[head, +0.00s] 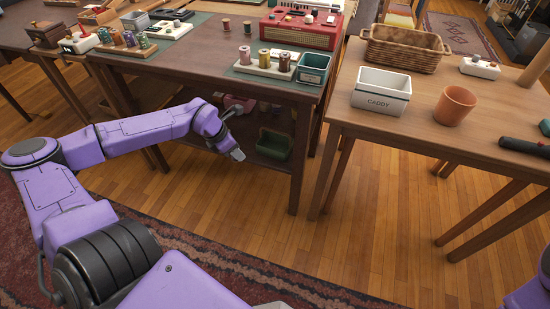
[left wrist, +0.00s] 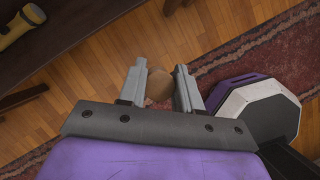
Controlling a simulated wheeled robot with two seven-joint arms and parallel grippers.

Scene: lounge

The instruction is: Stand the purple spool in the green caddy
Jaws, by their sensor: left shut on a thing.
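My left gripper (head: 237,153) hangs in front of the dark table, below its top and over the floor. In the left wrist view its fingers (left wrist: 159,85) are shut on a round tan thing (left wrist: 158,88) that looks like the wooden end of a spool. Its thread colour is hidden, so I cannot tell whether it is purple. A dark green open box (head: 313,68), which fits the green caddy, stands on the right end of the dark table. Another green bin (head: 273,145) sits on the shelf below. My right gripper is out of view.
A pale rack (head: 262,70) with several spools stands left of the green box. A red machine (head: 302,28) is behind. The right table holds a white box marked CADDY (head: 380,102), a wicker basket (head: 405,52) and a terracotta pot (head: 454,106). Floor (head: 250,215) is clear.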

